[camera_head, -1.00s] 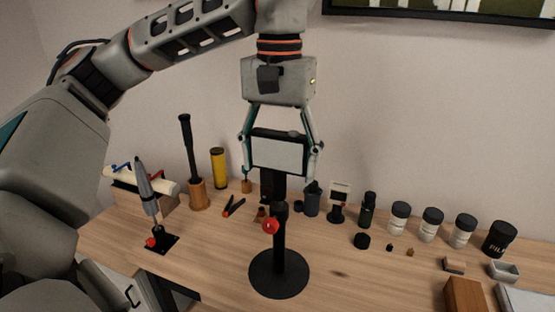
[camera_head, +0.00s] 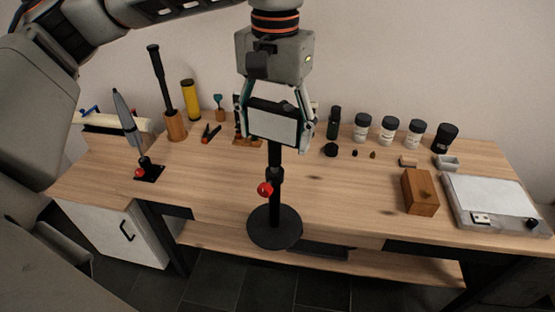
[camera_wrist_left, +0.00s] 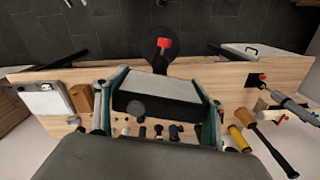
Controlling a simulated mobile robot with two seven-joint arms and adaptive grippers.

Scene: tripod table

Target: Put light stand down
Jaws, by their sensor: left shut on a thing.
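The light stand has a white-faced black lamp head (camera_head: 272,122), a black pole, a red knob (camera_head: 265,189) and a round black base (camera_head: 274,228). My left gripper (camera_head: 274,132) is shut on the lamp head, one finger at each side, and the stand hangs upright below it. The base overlaps the front edge of the wooden table (camera_head: 340,205) in the head view; whether it touches the wood is unclear. In the left wrist view the lamp head (camera_wrist_left: 165,92) sits between the fingers, and the red knob (camera_wrist_left: 164,43) shows past the table edge. My right gripper is out of view.
A wooden block (camera_head: 419,192) and a grey tray-like device (camera_head: 495,205) are at the right. Several jars (camera_head: 389,129) line the back. A small pen-like tool on a black stand (camera_head: 148,171) is at the left. The middle tabletop is clear.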

